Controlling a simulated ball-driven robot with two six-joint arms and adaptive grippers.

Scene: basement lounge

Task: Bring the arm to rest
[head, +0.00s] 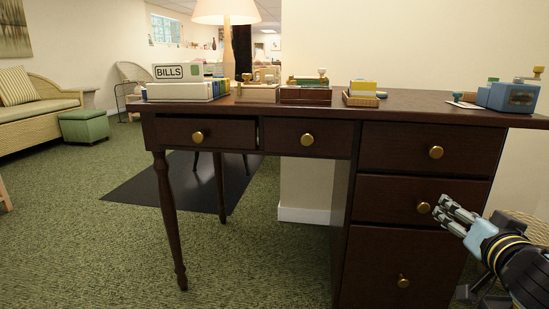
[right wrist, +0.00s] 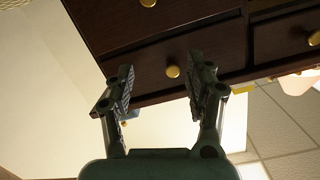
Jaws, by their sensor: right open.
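My right gripper (head: 455,214) is at the right in the head view, in front of the desk's right-hand drawers, close to the middle drawer's brass knob (head: 424,207). In the right wrist view its two fingers (right wrist: 165,90) stand apart with nothing between them, and a brass knob (right wrist: 173,71) shows beyond them. I cannot tell whether a finger touches the knob. The dark wooden desk (head: 398,145) has its drawers facing me. The upper left drawer (head: 225,135) seems slightly ajar. My left gripper is not in view.
On the desktop stand a BILLS box (head: 178,72), several small boxes, a yellow-topped box (head: 362,88) and a blue box (head: 510,97). A lamp (head: 226,12) rises behind. A green ottoman (head: 84,125) and a wicker sofa (head: 35,105) are at the left. Green carpet lies open at front left.

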